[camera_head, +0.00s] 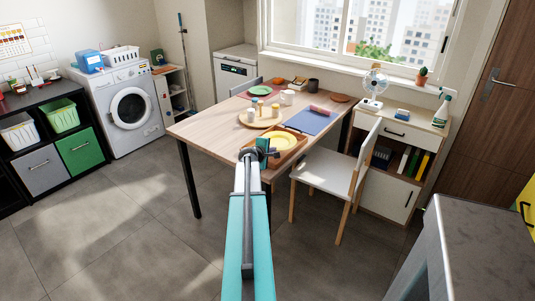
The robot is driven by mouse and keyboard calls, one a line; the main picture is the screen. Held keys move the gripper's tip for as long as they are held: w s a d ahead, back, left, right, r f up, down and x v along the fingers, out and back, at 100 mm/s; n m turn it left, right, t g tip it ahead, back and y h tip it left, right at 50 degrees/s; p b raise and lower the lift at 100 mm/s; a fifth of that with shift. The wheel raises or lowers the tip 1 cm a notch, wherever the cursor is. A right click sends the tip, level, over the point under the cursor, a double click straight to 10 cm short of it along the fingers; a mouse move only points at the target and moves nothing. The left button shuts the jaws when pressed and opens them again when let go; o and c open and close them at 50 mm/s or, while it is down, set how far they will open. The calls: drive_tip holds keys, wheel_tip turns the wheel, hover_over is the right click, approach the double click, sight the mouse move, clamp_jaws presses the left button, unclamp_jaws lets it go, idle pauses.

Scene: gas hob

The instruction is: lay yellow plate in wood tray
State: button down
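The yellow plate (284,141) shows over the brown wood tray (296,147) at the near end of the dining table. It looks flat and within the tray's rim; I cannot tell whether it touches the tray floor. My gripper (268,152) is at the plate's left side, above the tray's left part, at the end of my outstretched teal arm. The fingers are small and dark here, so I cannot tell whether they are open or closed on the plate's edge. My gripper hides part of the tray's left side.
A round wooden board (244,121) with cups stands behind the tray, beside a blue mat (311,122). A green plate (260,90) lies at the far end. A white chair (335,172) stands close at the table's right side. Open floor lies left of the table.

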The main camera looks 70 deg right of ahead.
sight(272, 145)
drive_tip(key=shift+w+d+f, duration=0.15)
drive_tip(key=shift+w+d, duration=1)
drive_tip(key=shift+d, duration=0.15)
drive_tip(key=shift+w+d+p, duration=0.2)
drive_tip(key=shift+p, duration=0.1)
drive_tip(key=shift+w+d+f, duration=0.1)
drive_tip(key=shift+d+f, duration=0.05)
drive_tip(key=shift+f, duration=0.05)
drive_tip(key=shift+f+p, duration=0.35)
drive_tip(key=shift+f, duration=1.25)
drive_tip(key=c, duration=2.5)
unclamp_jaws()
drive_tip(key=shift+f, duration=0.1)
drive_tip(key=shift+o, duration=1)
